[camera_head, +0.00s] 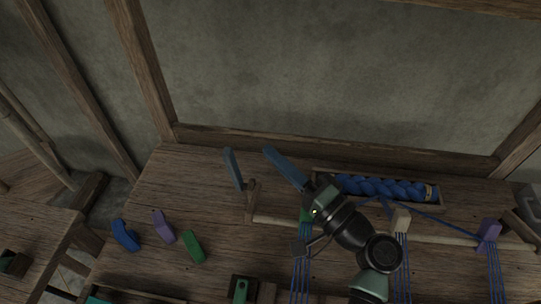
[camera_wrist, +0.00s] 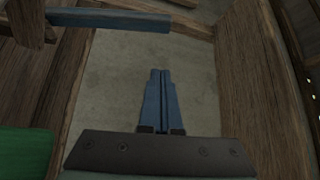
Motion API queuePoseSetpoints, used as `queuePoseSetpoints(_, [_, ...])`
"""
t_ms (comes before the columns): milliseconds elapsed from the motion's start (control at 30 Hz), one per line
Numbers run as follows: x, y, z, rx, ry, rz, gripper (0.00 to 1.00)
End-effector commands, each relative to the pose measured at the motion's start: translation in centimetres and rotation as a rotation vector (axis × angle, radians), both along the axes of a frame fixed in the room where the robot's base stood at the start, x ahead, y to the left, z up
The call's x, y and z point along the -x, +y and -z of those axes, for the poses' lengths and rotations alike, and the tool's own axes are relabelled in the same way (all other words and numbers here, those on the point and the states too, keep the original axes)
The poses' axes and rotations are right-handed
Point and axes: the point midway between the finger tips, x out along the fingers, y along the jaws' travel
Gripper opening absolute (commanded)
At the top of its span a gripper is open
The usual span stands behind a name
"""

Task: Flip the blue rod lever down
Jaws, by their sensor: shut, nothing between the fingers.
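The blue rod lever (camera_head: 233,168) is a flat blue bar on a wooden post at the left end of the loom's rod. It points up and away from the post. In the wrist view the lever (camera_wrist: 110,20) lies across the upper left, ahead of my fingertips. My gripper (camera_head: 267,150) has long blue fingers, shut with nothing between them. The fingertips are to the right of the lever, apart from it. The wrist view shows the closed fingers (camera_wrist: 160,72) pointing ahead, with a gap to the lever.
A wooden tray (camera_head: 445,197) holds a braided blue yarn bundle (camera_head: 385,188) behind my arm. Blue (camera_head: 125,235), purple (camera_head: 164,227) and green (camera_head: 194,246) pieces lie on the left of the table. Blue threads run down the loom. A green block (camera_wrist: 25,150) is close at left.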

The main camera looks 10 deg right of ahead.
Motion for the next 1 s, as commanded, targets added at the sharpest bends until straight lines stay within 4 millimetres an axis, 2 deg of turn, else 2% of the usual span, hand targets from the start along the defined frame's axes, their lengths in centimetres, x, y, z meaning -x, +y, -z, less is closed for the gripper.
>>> queuePoseSetpoints(367, [-6.7, 4.7, -1.4, 0.001, 0.000, -0.004, 0.00])
queuePoseSetpoints(433, [-5.3, 4.7, -0.9, 0.000, 0.006, 0.001, 0.00])
queuePoseSetpoints(600, [-3.6, 5.3, -0.5, 0.000, 0.004, 0.000, 0.00])
queuePoseSetpoints(1000, [-2.7, 5.6, -0.2, 0.001, 0.000, 0.000, 0.00])
